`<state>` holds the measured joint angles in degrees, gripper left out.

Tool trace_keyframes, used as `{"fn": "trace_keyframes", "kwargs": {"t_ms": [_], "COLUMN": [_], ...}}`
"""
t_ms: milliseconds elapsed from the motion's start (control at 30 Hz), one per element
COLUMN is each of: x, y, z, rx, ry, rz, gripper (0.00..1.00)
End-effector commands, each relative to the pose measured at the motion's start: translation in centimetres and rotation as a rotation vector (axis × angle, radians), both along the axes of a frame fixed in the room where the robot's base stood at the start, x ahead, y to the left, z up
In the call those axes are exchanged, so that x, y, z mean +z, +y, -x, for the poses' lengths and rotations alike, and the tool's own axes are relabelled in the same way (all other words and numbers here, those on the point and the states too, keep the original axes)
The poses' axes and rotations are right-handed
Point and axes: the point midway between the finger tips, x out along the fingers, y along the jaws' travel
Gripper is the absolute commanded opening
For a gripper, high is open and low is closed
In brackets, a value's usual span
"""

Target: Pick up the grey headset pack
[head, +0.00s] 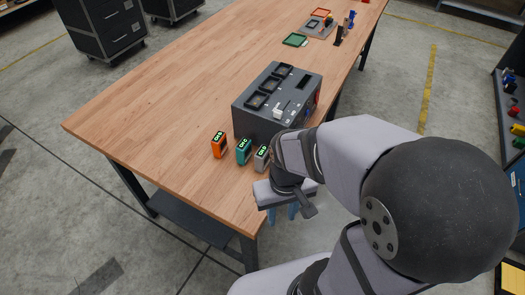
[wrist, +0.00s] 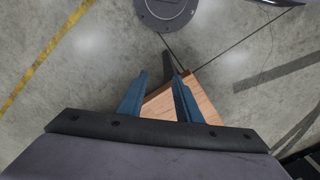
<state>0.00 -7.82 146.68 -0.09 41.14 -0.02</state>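The grey headset pack (head: 262,158) stands upright near the front corner of the wooden table, with green marks on its top. It is the rightmost of three similar packs, close to the dark box, and my arm is just to its right. My gripper (head: 283,213) is to the right of and in front of it in the head view, its blue fingers partly hidden by my wrist. In the wrist view my gripper (wrist: 161,76) is open, with a gap between the blue fingers and nothing held. The grey pack does not show in the wrist view.
A teal pack (head: 243,151) and an orange pack (head: 218,145) stand left of the grey one. The dark box (head: 250,119) with slots stands behind them. The wooden table (head: 150,110) is clear to the left. Its corner (wrist: 160,106) shows between my fingers.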

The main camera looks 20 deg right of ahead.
Motion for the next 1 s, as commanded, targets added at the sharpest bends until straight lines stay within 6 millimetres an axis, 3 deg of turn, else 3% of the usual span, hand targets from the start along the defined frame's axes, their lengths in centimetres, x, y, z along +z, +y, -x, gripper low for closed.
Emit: {"fn": "trace_keyframes", "kwargs": {"t_ms": [367,467,767,867,1000], "x": [0.0,0.0,0.0,-0.1,-0.2], "y": [0.0,0.0,0.0,0.0,-0.2], "z": [0.0,0.0,-0.1,-0.9,-3.7], "rx": [0.000,0.000,-0.003,-0.024,-0.112], "ry": [0.000,0.000,-0.001,-0.011,-0.050], "rz": [0.000,0.000,0.001,0.008,0.034], "gripper": [0.31,0.45,0.45,0.45,0.45]}}
